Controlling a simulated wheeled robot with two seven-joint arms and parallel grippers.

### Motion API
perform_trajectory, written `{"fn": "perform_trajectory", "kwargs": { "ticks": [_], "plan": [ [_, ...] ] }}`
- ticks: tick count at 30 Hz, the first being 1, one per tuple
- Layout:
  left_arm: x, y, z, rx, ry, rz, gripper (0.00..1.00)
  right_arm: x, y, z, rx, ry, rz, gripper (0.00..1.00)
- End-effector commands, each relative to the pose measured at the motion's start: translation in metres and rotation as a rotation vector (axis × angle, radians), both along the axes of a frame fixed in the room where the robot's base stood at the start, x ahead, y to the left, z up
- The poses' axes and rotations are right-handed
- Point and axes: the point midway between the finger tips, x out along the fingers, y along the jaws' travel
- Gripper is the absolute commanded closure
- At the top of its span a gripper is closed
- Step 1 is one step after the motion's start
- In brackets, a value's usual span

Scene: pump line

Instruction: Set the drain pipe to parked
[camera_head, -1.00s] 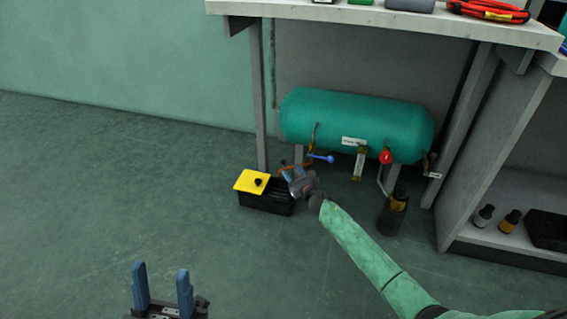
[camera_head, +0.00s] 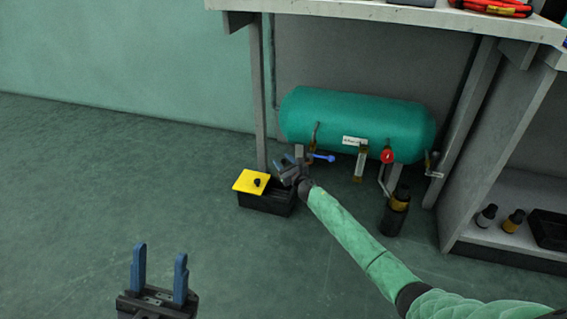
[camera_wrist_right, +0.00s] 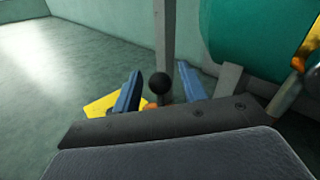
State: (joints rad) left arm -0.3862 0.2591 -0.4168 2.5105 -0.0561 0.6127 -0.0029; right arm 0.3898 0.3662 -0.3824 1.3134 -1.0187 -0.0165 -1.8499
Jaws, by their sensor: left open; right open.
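My right gripper (camera_head: 283,161) is open, low in front of the left end of the green tank (camera_head: 360,118). In the right wrist view a black ball knob (camera_wrist_right: 160,83) shows between its two blue fingers, with a gap on each side. I take it for the drain pipe's knob; a bit of orange shows just below it. The rest of the drain pipe is hidden behind my gripper. A black bin (camera_head: 265,203) with a yellow lid (camera_head: 250,181) stands just left of and below the gripper. My left gripper (camera_head: 160,265) is open and empty, far from the tank.
A red knob (camera_head: 387,156) and a dark bottle (camera_head: 396,212) are further right. A table leg (camera_head: 257,100) rises behind the bin. The floor at left is clear.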

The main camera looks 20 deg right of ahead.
Motion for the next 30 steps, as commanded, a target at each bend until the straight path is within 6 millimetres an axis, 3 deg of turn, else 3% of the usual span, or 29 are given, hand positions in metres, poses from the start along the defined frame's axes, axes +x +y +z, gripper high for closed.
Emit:
{"fn": "perform_trajectory", "kwargs": {
  "ticks": [1, 7, 19, 30],
  "plan": [
    [0.0, 0.0, 0.0, -0.001, -0.001, 0.0, 0.53, 0.0, 0.0, 0.0, 0.0, 0.0, 0.0, 0.62],
    [0.0, 0.0, 0.001, -0.004, -0.002, 0.001, 0.53, 0.0, 0.0, 0.0, 0.0, 0.0, 0.0, 1.0],
    [0.001, 0.0, 0.001, -0.005, -0.002, 0.001, 0.53, 0.006, 0.001, 0.0, 0.0, -0.001, -0.05, 1.0],
    [0.001, -0.001, 0.001, -0.005, 0.0, 0.001, 0.53, 0.038, -0.002, 0.0, 0.001, 0.0, -0.299, 1.0]
  ]
}}
